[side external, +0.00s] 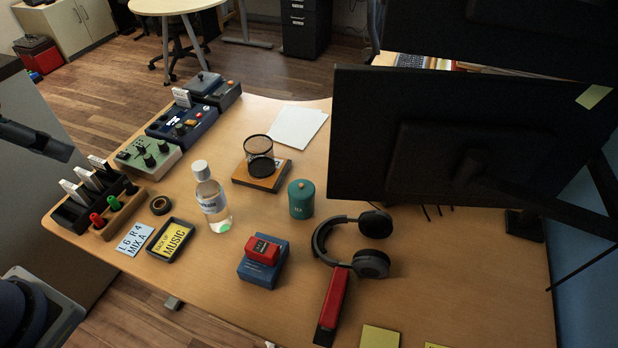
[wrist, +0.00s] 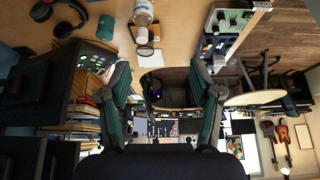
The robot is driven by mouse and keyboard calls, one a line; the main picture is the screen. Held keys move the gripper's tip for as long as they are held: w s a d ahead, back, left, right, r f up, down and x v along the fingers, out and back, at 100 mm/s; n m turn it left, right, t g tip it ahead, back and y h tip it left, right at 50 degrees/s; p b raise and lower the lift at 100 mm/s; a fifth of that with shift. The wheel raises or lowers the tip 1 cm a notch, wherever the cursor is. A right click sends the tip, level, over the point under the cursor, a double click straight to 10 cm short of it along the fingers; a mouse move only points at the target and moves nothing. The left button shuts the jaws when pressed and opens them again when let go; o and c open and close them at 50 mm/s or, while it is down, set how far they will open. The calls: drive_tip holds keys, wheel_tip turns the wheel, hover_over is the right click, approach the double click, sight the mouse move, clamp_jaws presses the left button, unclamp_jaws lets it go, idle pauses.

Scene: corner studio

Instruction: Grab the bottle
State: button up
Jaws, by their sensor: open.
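The bottle (side external: 213,205) is clear with a white cap and a pale label. It stands upright on the wooden desk in the side external view, left of the middle. In the wrist view a bottle-like clear shape (wrist: 143,12) shows at the top edge, partly cut off. My gripper (wrist: 160,68) shows in the wrist view with its two dark green fingers spread wide and nothing between them. It is apart from the bottle. In the side external view the fingers are out of frame.
A mesh cup (side external: 259,158) on a wooden block and a teal jar (side external: 301,199) stand near the bottle. A tape roll (side external: 160,205), framed sign (side external: 170,240) and blue box (side external: 263,268) lie around it. Headphones (side external: 352,246) and a large monitor (side external: 430,140) are to the right.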

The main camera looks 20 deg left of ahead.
drive_tip(key=shift+s, duration=0.1)
wheel_tip(320, 180, up, 3)
drive_tip(key=w, duration=0.2)
drive_tip(key=m+g, duration=0.1)
drive_tip(key=g, duration=0.4)
hover_over(199, 165)
wheel_tip(199, 165, down, 7)
drive_tip(key=shift+g, duration=0.3)
wheel_tip(199, 165, down, 12)
drive_tip(key=shift+s+r, duration=0.15)
drive_tip(key=shift+r, duration=0.1)
drive_tip(key=shift+f, duration=3.2)
